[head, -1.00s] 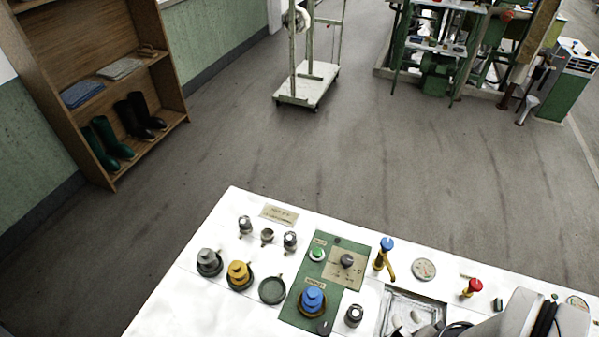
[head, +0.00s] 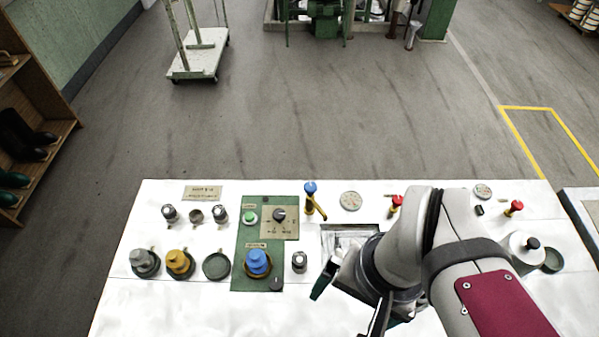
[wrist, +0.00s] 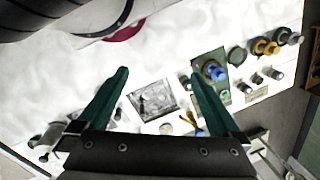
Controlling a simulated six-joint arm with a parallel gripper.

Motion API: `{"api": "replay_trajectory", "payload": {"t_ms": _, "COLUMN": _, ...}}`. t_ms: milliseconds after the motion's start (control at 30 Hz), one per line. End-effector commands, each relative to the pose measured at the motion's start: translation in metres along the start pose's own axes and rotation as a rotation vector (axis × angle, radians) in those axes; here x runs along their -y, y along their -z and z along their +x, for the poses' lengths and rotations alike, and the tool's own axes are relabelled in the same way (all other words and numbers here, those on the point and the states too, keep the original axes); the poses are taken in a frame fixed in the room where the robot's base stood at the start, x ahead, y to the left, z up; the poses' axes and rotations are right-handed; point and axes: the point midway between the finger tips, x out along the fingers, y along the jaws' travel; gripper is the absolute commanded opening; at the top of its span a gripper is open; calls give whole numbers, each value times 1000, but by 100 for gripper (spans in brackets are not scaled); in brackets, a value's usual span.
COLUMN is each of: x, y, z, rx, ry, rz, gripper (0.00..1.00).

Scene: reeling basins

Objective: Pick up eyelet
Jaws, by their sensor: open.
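I cannot pick out the eyelet with certainty; several small metal fittings stand on the white worktop (head: 200,302). A small metal fitting with a dark top (head: 299,261) stands right of the green panel. A similar small cup-like piece (head: 196,215) stands between two capped metal fittings at the upper left. My gripper (head: 350,302) is over the front of the worktop, below the metal basin (head: 338,240). In the wrist view its two green fingers (wrist: 160,74) are spread wide with nothing between them. My arm hides part of the worktop and basin.
The green panel (head: 243,275) carries a blue stepped knob (head: 258,262), a green button and a dark knob. Grey (head: 144,262) and yellow (head: 179,262) stepped pieces stand left. Upright valves with blue (head: 310,188) and red (head: 396,201) tops rise behind. The front left worktop is clear.

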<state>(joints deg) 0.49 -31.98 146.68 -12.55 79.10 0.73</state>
Motion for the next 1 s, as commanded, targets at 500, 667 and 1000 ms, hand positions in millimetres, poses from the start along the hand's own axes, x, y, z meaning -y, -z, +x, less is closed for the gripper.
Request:
{"api": "replay_trajectory", "payload": {"t_ms": 500, "x": 0, "y": 0, "z": 0, "rx": 0, "ry": 0, "rz": 0, "gripper": 77}}
{"api": "replay_trajectory", "payload": {"t_ms": 667, "x": 4, "y": 6, "z": -1, "rx": 0, "ry": -11, "rz": -50, "gripper": 77}}
{"api": "replay_trajectory", "payload": {"t_ms": 1000, "x": 111, "y": 100, "z": 32, "rx": -20, "ry": -160, "rz": -917, "gripper": 77}}
